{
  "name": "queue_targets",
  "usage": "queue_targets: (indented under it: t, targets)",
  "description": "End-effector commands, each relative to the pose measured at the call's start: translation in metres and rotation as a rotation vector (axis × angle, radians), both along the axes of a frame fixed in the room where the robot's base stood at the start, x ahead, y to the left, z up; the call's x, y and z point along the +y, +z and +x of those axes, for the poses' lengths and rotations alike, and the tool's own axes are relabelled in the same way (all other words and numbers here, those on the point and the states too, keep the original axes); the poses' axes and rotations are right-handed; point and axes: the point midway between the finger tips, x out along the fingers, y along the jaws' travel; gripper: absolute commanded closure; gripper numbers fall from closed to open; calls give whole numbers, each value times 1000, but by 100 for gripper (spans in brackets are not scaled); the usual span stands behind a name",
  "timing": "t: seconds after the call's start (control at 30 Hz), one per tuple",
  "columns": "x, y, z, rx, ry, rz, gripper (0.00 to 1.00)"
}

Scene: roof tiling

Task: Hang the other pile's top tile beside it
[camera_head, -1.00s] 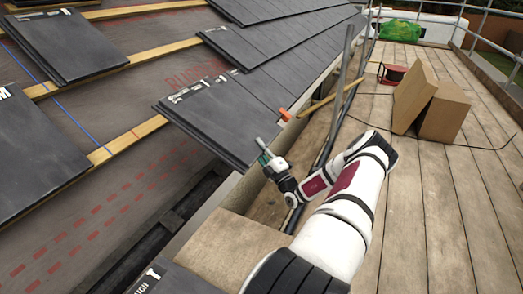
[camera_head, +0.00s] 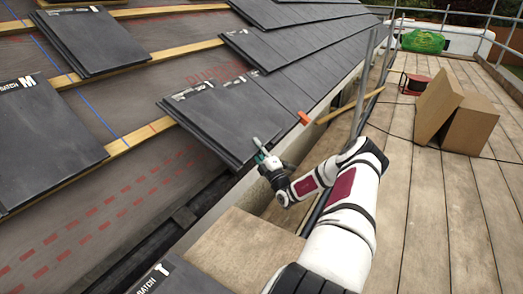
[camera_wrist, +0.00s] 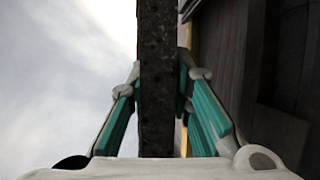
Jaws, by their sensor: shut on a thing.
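My gripper (camera_head: 262,150) is at the lower right edge of a dark grey tile (camera_head: 225,120) at the near end of the laid roof tiles. In the wrist view my gripper (camera_wrist: 162,85) is shut on a dark slab's edge (camera_wrist: 158,60), with a teal finger on each side. I cannot tell whether the tile touches the roof. One pile of tiles (camera_head: 45,135), marked with a large M, lies at left. Another pile (camera_head: 95,40) lies above it on the roof. A partly cut-off dark tile stack (camera_head: 185,280), marked T, is at the bottom edge.
Laid tiles (camera_head: 310,55) run up to the right. Wooden battens (camera_head: 170,53) and blue lines cross the bare underlay. An orange piece (camera_head: 304,118) is at the eaves. Cardboard boxes (camera_head: 468,125) and scaffold poles stand on the right; much of the plank deck (camera_head: 430,215) is clear.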

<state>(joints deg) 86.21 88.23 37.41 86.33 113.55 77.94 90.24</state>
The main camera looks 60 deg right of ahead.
Motion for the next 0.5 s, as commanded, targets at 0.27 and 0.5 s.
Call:
queue_targets:
  t: [0.27,0.5]
  targets:
    - [1,-25,16,-4,0,-2,100]
    - [2,-36,25,-4,-1,-1,100]
